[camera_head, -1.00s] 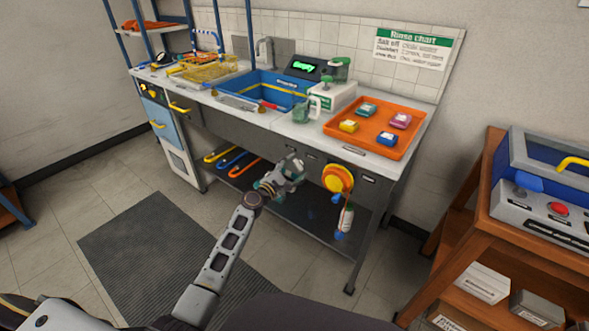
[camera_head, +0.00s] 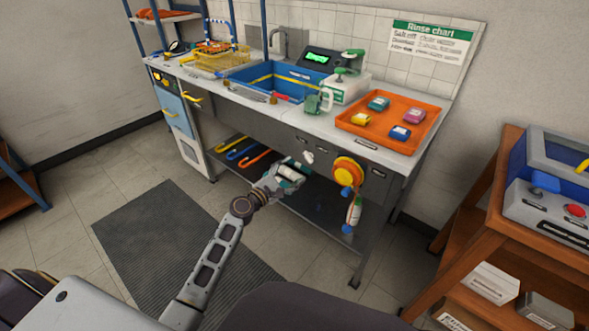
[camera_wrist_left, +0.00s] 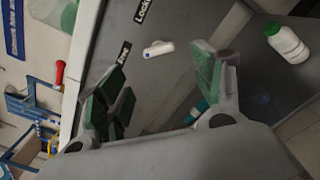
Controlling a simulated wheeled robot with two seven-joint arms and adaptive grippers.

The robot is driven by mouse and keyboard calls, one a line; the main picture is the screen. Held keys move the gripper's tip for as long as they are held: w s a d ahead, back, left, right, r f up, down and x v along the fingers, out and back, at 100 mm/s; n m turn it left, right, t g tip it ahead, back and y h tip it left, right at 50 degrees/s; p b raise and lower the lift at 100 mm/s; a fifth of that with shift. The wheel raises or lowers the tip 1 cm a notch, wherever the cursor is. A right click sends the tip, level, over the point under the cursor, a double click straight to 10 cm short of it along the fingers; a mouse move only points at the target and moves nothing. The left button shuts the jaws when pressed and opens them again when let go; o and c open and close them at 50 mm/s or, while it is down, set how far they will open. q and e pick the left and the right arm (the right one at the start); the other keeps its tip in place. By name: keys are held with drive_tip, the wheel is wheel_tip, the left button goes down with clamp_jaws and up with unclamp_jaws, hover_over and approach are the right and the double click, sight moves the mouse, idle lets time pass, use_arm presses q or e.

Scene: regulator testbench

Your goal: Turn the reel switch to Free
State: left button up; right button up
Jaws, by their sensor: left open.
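The reel switch is a small white lever knob (camera_head: 307,157) on the dark front panel of the bench, left of the yellow-orange hose reel (camera_head: 349,170). In the left wrist view the white switch (camera_wrist_left: 158,48) lies beyond and roughly between the fingertips, apart from them. Two black labels are beside it; one reads "Lock" (camera_wrist_left: 143,12), the other (camera_wrist_left: 124,52) is hard to read. My left gripper (camera_head: 297,176) is open and empty, just below and left of the switch; its green-padded fingers also show in the left wrist view (camera_wrist_left: 164,64). My right gripper is not in view.
The bench top holds a blue sink (camera_head: 272,84), a green jug (camera_head: 317,103) and an orange tray (camera_head: 392,123) with coloured blocks. A white bottle (camera_head: 354,211) hangs under the reel. An orange-brown shelf unit (camera_head: 480,220) stands right. Floor left of my arm is clear.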

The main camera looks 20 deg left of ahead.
use_arm(q)
drive_tip(key=shift+v, duration=1.7)
drive_tip(key=shift+m, duration=0.3)
